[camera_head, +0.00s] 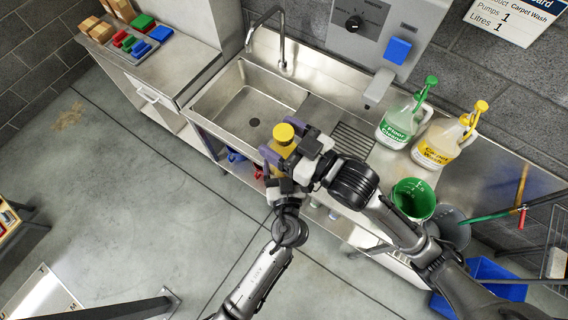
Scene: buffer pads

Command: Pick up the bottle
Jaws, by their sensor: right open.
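A yellow bottle with a round yellow cap (284,134) stands at the front edge of the sink unit, near the middle of the view. My right gripper (282,142) is open, with its purple fingers on either side of the bottle; I cannot tell whether they touch it. The bottle's lower part is hidden by the gripper. My left arm comes up from the bottom, and its gripper (283,188) is just below the right one, partly hidden; its fingers do not show clearly.
A steel sink (248,112) with a tap is behind. A green-capped floor cleaner jug (402,122) and a yellow-capped carpet wash jug (443,143) stand at the right. A green bucket (413,199) and blue crate (483,279) are nearer. Floor at left is largely clear.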

